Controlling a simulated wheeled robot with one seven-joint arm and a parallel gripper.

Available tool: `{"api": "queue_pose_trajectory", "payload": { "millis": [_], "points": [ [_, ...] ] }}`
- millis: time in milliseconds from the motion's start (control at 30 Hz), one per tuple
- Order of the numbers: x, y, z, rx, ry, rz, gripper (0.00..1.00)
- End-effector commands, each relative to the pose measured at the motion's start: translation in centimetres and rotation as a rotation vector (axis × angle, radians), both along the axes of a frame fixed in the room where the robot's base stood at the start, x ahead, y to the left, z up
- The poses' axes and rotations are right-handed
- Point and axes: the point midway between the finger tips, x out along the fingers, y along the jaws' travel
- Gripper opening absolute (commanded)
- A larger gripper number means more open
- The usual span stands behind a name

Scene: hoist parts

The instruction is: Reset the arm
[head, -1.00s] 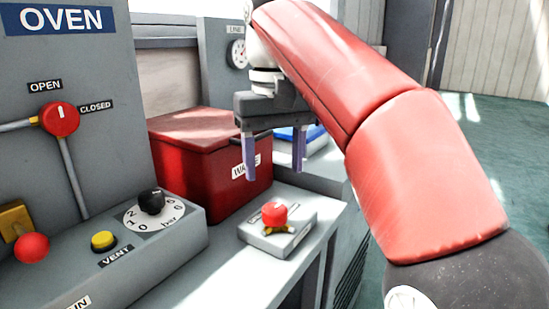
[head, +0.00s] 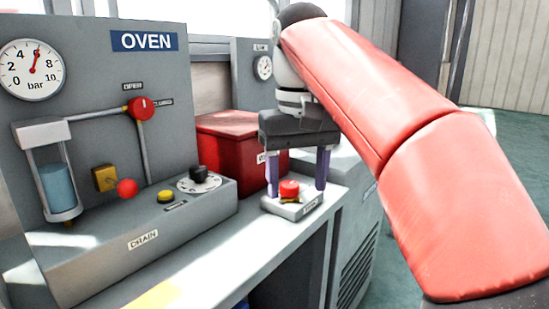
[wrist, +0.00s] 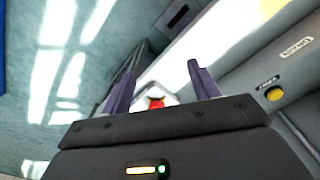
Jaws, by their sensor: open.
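My gripper (head: 297,172) is open, its two purple fingers pointing down. In the head view the fingers appear on either side of a small grey box with a red knob (head: 289,189) at the bench's right edge. The wrist view also shows my gripper (wrist: 160,82), with the red knob (wrist: 156,102) between and beyond the fingers. Nothing is held. I cannot tell how far above the knob box the fingertips are. My red arm (head: 400,130) reaches in from the right.
The oven panel (head: 100,80) stands at left, with a gauge (head: 32,69), a red valve (head: 141,108) and a dial (head: 199,174). A red box (head: 225,150) sits behind my gripper. The front bench top (head: 215,252) is mostly clear.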

Motion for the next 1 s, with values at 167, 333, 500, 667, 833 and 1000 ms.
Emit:
{"api": "queue_pose_trajectory", "payload": {
  "millis": [167, 333, 500, 667, 833, 1000],
  "points": [
    [-0.5, -0.6, -0.9, -0.002, -0.026, -0.017, 0.61],
    [-1.3, -1.4, -2.1, -0.003, -0.064, -0.04, 0.61],
    [-2.5, -2.8, -4.1, -0.001, -0.119, -0.072, 0.61],
    [-4.6, -4.9, -7.5, 0.005, -0.195, -0.119, 0.61],
    [-8.0, -8.1, -13.4, 0.026, -0.305, -0.188, 0.61],
    [-11.2, -10.5, -19.5, 0.053, -0.399, -0.249, 0.61]
  ]
}}
